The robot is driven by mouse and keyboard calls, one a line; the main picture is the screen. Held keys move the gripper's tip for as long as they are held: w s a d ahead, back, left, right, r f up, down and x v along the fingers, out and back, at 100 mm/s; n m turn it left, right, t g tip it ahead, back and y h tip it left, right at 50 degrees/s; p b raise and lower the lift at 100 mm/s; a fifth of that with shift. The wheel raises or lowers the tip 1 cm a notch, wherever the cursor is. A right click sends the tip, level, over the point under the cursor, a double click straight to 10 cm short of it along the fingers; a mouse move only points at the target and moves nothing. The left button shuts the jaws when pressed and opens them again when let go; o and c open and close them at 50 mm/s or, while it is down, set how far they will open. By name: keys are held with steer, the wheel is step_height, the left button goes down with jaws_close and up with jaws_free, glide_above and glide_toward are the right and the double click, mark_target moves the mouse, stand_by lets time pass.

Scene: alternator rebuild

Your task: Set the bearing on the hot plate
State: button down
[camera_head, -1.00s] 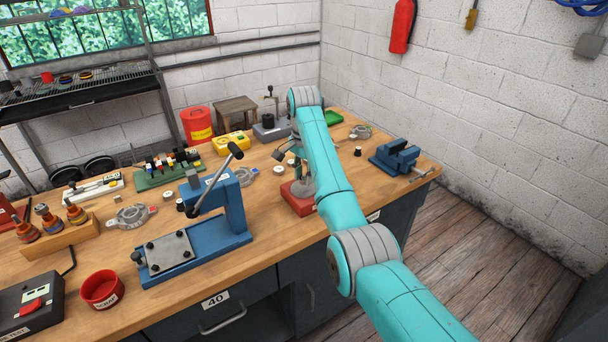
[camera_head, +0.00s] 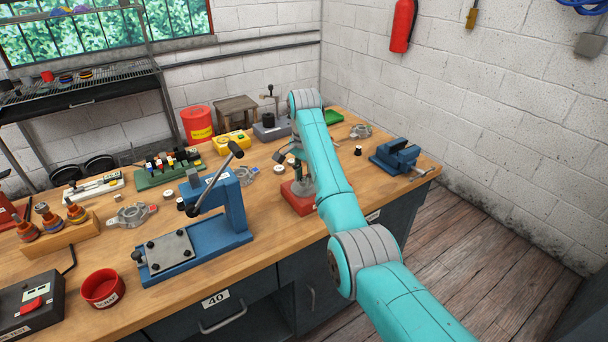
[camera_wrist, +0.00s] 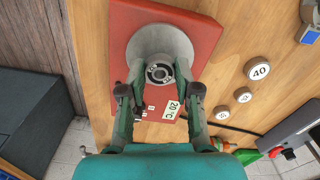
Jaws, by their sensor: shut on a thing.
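The hot plate (camera_head: 297,203) is a red box near the front edge of the bench, partly hidden by my arm in the head view. In the wrist view its red body (camera_wrist: 197,27) carries a round grey plate (camera_wrist: 146,38) and a 20°C readout. The bearing (camera_wrist: 159,73), a small metal ring with a dark inner ring, is between the fingertips of my gripper (camera_wrist: 160,75), which is shut on it. It appears over the lower part of the round plate. I cannot tell whether it touches the plate.
A blue press (camera_head: 228,205) with a long lever stands left of the hot plate. A blue vise (camera_head: 395,158) is to the right. Numbered white discs (camera_wrist: 257,69) lie beside the hot plate. A red scrap bowl (camera_head: 102,289) sits at the front left.

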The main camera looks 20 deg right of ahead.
steer(key=shift+f, duration=0.65)
stand_by(0.8)
steer(key=c, duration=0.7)
jaws_free()
steer(key=shift+c, duration=0.2)
steer(key=shift+d, duration=0.1)
